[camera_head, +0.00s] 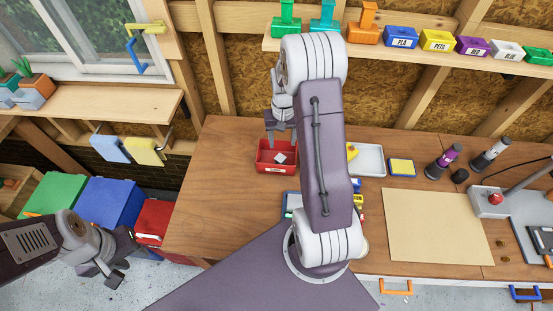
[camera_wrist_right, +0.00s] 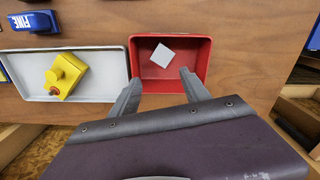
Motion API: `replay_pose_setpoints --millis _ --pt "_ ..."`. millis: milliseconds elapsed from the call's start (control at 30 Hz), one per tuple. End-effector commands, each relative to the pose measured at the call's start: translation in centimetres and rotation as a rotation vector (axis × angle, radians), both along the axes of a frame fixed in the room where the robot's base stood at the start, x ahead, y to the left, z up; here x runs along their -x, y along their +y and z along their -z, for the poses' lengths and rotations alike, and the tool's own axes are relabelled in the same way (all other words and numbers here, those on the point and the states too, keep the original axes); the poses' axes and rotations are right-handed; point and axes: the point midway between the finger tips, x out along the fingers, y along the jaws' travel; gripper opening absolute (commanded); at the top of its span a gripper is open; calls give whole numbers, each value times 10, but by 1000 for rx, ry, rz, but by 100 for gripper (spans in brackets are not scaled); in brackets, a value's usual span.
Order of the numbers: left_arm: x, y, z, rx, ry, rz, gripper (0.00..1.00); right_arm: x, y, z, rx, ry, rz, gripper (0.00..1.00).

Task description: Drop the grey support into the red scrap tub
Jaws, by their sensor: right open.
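The red scrap tub (camera_head: 263,165) stands on the wooden bench, left of my right arm in the head view, and its open top shows in the right wrist view (camera_wrist_right: 201,73). A small light-grey square piece, the grey support (camera_wrist_right: 162,56), lies tilted inside the tub; it also shows in the head view (camera_head: 280,158). My right gripper (camera_wrist_right: 158,82) is open and empty over the near edge of the tub, its fingers apart from the grey piece. My left gripper (camera_head: 119,276) hangs low at the left, over the floor; its jaw state is unclear.
A white tray (camera_head: 369,168) holding a yellow part (camera_wrist_right: 64,76) is beside the tub. A tan mat (camera_head: 435,225) and dark bottles are at the right of the bench. Green, blue and red bins (camera_head: 104,205) stand below left. A shelf of small boxes (camera_head: 400,38) is behind.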

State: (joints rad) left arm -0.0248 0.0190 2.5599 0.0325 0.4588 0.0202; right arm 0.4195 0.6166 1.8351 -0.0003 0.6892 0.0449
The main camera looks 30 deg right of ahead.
Motion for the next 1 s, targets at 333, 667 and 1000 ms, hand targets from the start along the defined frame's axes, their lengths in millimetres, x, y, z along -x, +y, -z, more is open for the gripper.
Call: replay_pose_setpoints --millis 333,667,1000 --pt "0 0 8 0 0 0 36 0 0 -50 0 0 0 55" --pt "0 0 7 0 0 0 36 0 0 -51 0 0 0 55" --pt "0 0 10 0 0 0 36 -4 8 -51 3 -5 -23 55"
